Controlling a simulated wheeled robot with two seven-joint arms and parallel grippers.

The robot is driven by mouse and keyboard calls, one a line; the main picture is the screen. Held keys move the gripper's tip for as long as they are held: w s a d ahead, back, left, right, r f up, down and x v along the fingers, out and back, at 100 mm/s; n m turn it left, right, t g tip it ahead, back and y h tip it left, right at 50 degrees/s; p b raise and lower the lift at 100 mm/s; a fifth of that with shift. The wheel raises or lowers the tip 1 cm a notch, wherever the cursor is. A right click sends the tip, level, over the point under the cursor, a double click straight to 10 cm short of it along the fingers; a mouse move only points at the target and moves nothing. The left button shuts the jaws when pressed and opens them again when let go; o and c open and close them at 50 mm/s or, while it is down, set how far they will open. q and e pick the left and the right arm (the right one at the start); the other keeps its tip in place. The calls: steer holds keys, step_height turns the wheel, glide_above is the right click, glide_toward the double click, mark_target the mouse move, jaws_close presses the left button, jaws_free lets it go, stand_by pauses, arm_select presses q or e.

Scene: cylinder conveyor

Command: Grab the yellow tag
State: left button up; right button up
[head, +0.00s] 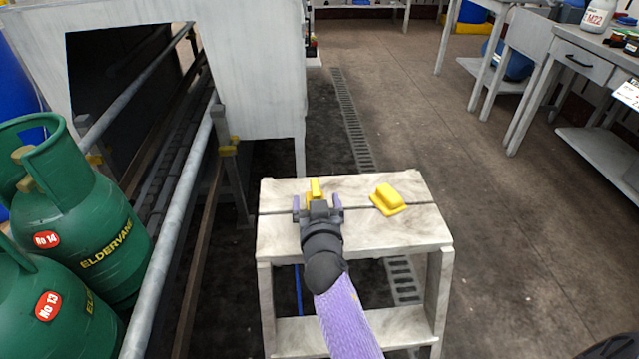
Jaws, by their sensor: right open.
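Two yellow pieces are on the pale wooden stool (350,233). One small yellow piece (315,186) shows at the far end of my right gripper (317,202), partly hidden by it. The other yellow piece (387,197), with a flat base and a raised block, lies on the stool to the right, apart from the gripper. I cannot tell for sure which one is the tag. My right gripper is open, its fingers either side of the near yellow piece; I cannot tell whether they touch it. My left gripper is not in view.
Green gas cylinders (88,222) marked No 14 and No 13 (50,305) stand at the left behind a metal rail (178,215). A large white machine housing (250,85) is behind. A workbench (575,60) is at the right. Floor right of the stool is clear.

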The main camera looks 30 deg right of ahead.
steer(key=shift+w+d, duration=0.1)
steer(key=shift+w, duration=0.15)
steer(key=shift+s, duration=0.15)
jaws_close()
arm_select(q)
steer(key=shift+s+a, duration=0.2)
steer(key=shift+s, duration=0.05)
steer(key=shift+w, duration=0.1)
